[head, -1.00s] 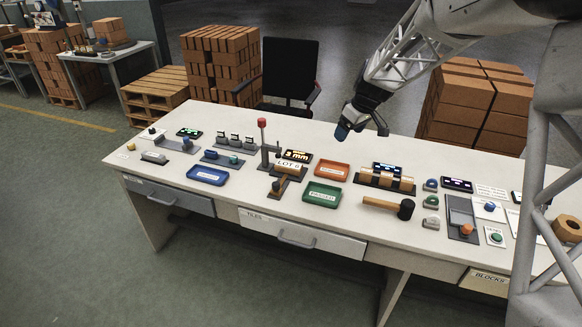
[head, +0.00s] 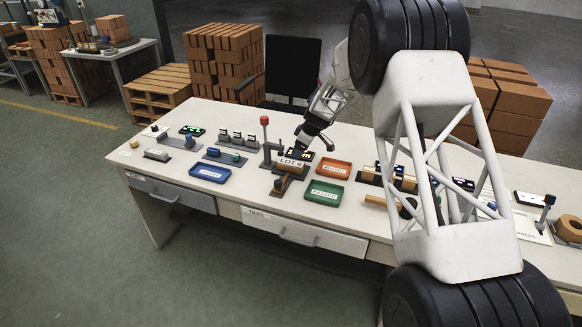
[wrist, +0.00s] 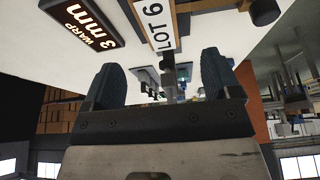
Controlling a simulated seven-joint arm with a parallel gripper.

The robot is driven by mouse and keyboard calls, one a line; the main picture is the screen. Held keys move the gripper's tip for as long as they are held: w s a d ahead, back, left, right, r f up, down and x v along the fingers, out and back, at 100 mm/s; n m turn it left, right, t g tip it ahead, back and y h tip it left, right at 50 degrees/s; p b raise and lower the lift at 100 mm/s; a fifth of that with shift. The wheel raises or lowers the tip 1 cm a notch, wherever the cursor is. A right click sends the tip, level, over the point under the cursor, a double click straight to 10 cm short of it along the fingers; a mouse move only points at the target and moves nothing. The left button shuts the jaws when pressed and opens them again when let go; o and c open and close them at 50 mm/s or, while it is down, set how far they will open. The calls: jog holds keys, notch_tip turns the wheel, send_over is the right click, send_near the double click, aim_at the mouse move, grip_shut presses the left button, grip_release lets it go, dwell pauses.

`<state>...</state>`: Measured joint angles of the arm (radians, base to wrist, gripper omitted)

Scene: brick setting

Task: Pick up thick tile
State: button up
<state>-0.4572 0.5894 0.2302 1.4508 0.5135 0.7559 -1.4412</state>
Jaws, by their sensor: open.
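I cannot pick out a thick tile for certain. A drawer labelled TILES (head: 325,240) is shut in the table's front. A brown piece (head: 283,184) lies by the lever stand (head: 266,145), just in front of the LOT 6 sign (head: 292,163). My gripper (head: 309,143) hangs over the table just behind and above that sign. In the wrist view my gripper (wrist: 161,75) has its two dark blue fingers spread, with nothing held between them. The LOT 6 sign (wrist: 158,25) shows beyond the fingers, beside the lit 3 mm warp display (wrist: 82,22).
A red tray (head: 333,168) and a green tray (head: 324,193) lie right of the sign, a blue tray (head: 210,173) to the left. The red-topped lever stands close to my gripper. A chair (head: 292,68) is behind the table. My arm hides much of the table's right side.

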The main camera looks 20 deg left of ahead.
aim_at(291, 163)
jog(key=shift+w+a+f, duration=0.2)
jog(key=shift+a+f, duration=0.5)
jog(key=shift+f, duration=0.05)
jog(key=shift+f, duration=0.1)
jog(key=shift+x, duration=1.2)
jog(key=shift+x, duration=2.6)
jog(key=shift+s, duration=0.1)
jog(key=c, duration=1.1)
